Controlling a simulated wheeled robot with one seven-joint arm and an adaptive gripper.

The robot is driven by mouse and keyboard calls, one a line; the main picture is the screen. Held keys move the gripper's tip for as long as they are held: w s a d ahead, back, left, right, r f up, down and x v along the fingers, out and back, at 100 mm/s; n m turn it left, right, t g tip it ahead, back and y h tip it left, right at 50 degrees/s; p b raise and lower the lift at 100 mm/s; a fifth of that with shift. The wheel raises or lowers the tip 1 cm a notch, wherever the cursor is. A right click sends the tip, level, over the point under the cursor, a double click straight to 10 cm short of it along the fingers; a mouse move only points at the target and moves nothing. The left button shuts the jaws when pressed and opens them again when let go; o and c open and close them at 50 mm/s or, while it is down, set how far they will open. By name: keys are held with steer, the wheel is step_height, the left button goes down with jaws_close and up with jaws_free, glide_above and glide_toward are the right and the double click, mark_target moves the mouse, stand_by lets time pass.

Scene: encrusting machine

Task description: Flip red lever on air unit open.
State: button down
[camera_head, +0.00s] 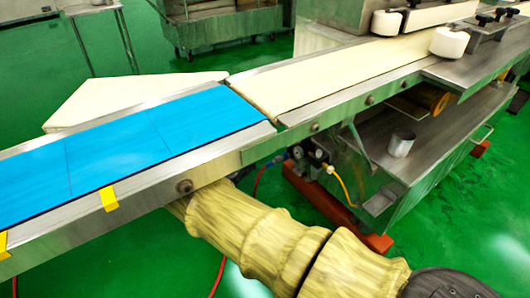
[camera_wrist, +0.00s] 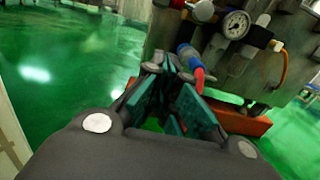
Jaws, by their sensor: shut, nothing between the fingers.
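The air unit (camera_wrist: 225,40) is at the top of the wrist view, with a round white-faced gauge (camera_wrist: 236,24) and a blue fitting (camera_wrist: 187,55). A red piece (camera_wrist: 198,78) extends below the blue fitting; I cannot tell whether it is the lever or a hose. In the head view, the air unit (camera_head: 309,162) is small under the conveyor, and my gripper is hidden.
A conveyor with a blue belt (camera_head: 120,140) and a cream belt (camera_head: 340,72) passes above my arm. A steel machine body (camera_head: 390,150) with a red base (camera_head: 330,210) stands right of the unit. A yellow hose (camera_head: 345,188) hangs there. Green floor lies open below.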

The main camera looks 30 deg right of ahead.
mark_target(279, 139)
steer(key=d+r+b, duration=0.4)
steer(key=d+b, duration=0.1)
steer(key=d, duration=0.5)
steer(key=shift+w+d+r+b, duration=0.2)
steer(key=shift+w+d+b, duration=0.1)
steer(key=shift+w, duration=0.1)
stand_by(0.3)
